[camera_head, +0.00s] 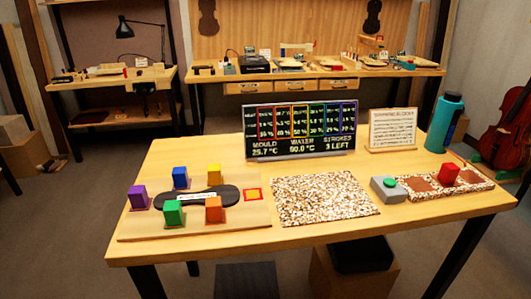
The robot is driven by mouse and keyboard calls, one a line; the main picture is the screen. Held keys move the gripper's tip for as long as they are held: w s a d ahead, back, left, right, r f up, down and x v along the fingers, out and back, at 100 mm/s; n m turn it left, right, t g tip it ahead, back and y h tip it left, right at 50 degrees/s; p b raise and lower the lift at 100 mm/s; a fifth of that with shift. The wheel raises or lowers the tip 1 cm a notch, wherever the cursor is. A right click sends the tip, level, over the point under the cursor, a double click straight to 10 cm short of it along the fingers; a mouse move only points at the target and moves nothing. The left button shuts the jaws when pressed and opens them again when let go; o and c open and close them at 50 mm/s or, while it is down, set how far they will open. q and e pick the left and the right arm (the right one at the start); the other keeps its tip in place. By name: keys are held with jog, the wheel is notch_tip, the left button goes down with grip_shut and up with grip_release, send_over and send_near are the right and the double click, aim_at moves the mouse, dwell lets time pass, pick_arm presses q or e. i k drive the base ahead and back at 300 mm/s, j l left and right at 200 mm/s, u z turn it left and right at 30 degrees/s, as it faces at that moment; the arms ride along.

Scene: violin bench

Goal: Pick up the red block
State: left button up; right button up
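The red block (449,173) stands upright on the speckled strip (424,187) at the right side of the table. It sits between brown-red patches on that strip, near its back edge. Its front and top faces show and nothing covers it. Neither of my grippers is in the view.
A grey box with a green button (388,188) stands just left of the strip, and a teal bottle (444,122) behind it. A speckled mat (324,198) lies mid-table. Several coloured blocks surround a dark piece (197,196) on a board at left. A display (300,131) stands behind.

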aim_at(449, 171)
jog(key=k+z, duration=0.15)
jog(key=z, duration=1.05)
jog(key=l+u, duration=0.1)
jog(key=u, duration=0.4)
jog(key=i+l+u, duration=0.1)
jog(key=u, duration=0.35)
jog(key=l+u, duration=0.15)
jog(key=u, duration=0.35)
jog(key=l+u, duration=0.7)
jog(key=l, duration=0.15)
jog(key=k+l+u, duration=0.1)
jog(key=l, duration=0.2)
jog(key=k+l+u, duration=0.1)
jog(key=l, duration=0.2)
jog(key=k+l+u, duration=0.15)
jog(key=k+l, duration=0.1)
jog(key=l, duration=0.25)
jog(key=k+l, duration=0.1)
jog(key=l, duration=0.2)
jog(key=k+l, duration=0.15)
jog(key=l, duration=0.2)
jog(key=i+u, duration=0.05)
